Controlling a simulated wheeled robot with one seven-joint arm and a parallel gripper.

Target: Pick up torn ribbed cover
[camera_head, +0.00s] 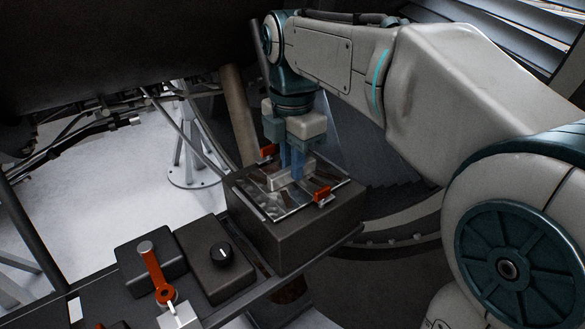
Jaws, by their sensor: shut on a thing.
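A shiny, reflective metal cover (267,202), which I take to be the torn ribbed cover, lies on top of a dark box (293,237). A pale raised bar (281,181) stands on the middle of it. My gripper (292,174) points down from above, its blue fingers shut on this bar. I cannot make out ribs or a tear at this size. The cover looks level and at the box top; I cannot tell whether it is apart from it. The fingers hide part of the bar and of the cover behind.
Red clips (321,195) sit at the cover's near-right and far edges. A dark bench holds a box with a black knob (221,252) and a red lever (154,267) to the left. A large dark curved body (120,45) overhangs at upper left. White floor shows left.

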